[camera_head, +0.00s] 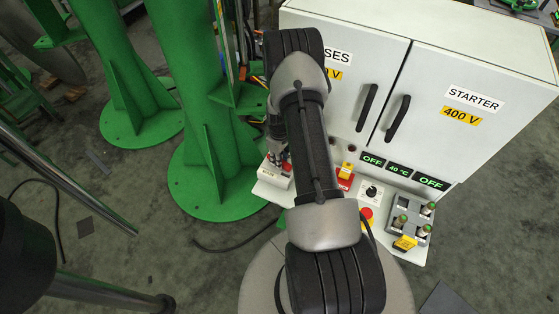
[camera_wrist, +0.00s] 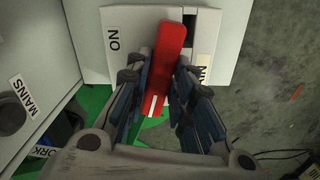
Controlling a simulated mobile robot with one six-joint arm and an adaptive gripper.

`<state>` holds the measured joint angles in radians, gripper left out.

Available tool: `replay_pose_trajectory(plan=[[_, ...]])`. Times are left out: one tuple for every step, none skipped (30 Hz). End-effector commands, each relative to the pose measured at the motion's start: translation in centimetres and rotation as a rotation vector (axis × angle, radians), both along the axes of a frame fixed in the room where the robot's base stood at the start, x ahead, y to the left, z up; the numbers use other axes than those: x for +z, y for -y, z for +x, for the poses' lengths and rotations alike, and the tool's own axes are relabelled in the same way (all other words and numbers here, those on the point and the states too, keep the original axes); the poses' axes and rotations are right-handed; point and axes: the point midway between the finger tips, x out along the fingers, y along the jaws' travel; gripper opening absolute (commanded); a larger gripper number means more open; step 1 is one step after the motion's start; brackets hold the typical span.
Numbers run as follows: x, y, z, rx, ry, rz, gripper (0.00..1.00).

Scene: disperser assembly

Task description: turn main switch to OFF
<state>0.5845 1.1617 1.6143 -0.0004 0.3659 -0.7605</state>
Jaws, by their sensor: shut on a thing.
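The main switch has a red handle (camera_wrist: 174,42), seen close up in the wrist view. It stands on a pale switch box (camera_wrist: 92,45), and an "ON" label (camera_wrist: 113,40) lies to the left of the handle. My gripper (camera_wrist: 162,66) has its two dark fingers on either side of the handle and is shut on it. In the head view my gripper (camera_head: 279,150) is low at the left end of the control panel, over the white switch box (camera_head: 275,178). My arm and gripper hide most of the switch there, so its handle position is unclear.
A white cabinet (camera_head: 390,30) with two dark door handles stands behind the panel. A black knob (camera_head: 372,191), a red button on yellow (camera_head: 366,213) and a grey block with several small switches (camera_head: 408,217) are to the right. A green column (camera_head: 200,100) stands close on the left.

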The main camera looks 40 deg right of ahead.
Motion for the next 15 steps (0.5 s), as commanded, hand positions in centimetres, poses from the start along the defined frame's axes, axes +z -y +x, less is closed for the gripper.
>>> replay_pose_trajectory(plan=[[-0.11, 0.03, 0.08, 0.032, 0.002, -0.001, 0.00], [-0.10, 0.03, 0.08, 0.053, 0.002, -0.002, 0.00], [-0.07, 0.03, 0.08, 0.078, 0.002, -0.002, 0.00], [-0.06, 0.03, 0.09, 0.094, 0.002, -0.002, 0.00], [-0.05, 0.03, 0.09, 0.111, 0.002, -0.002, 0.00], [-0.04, 0.04, 0.09, 0.131, 0.002, -0.002, 0.00], [-0.03, 0.03, 0.10, 0.144, 0.002, -0.002, 0.00], [-0.02, 0.02, 0.10, 0.156, 0.002, -0.002, 0.00], [-0.02, 0.02, 0.10, 0.172, 0.002, -0.002, 0.00], [-0.01, 0.02, 0.10, 0.181, 0.002, -0.002, 0.00], [-0.01, 0.03, 0.09, 0.190, 0.002, -0.002, 0.00], [0.00, 0.03, 0.09, 0.201, 0.002, -0.002, 0.00], [0.00, 0.03, 0.09, 0.207, 0.002, -0.002, 0.00], [0.01, 0.01, 0.09, 0.212, 0.002, -0.002, 0.00], [0.01, 0.02, 0.08, 0.219, 0.002, -0.001, 0.00]])
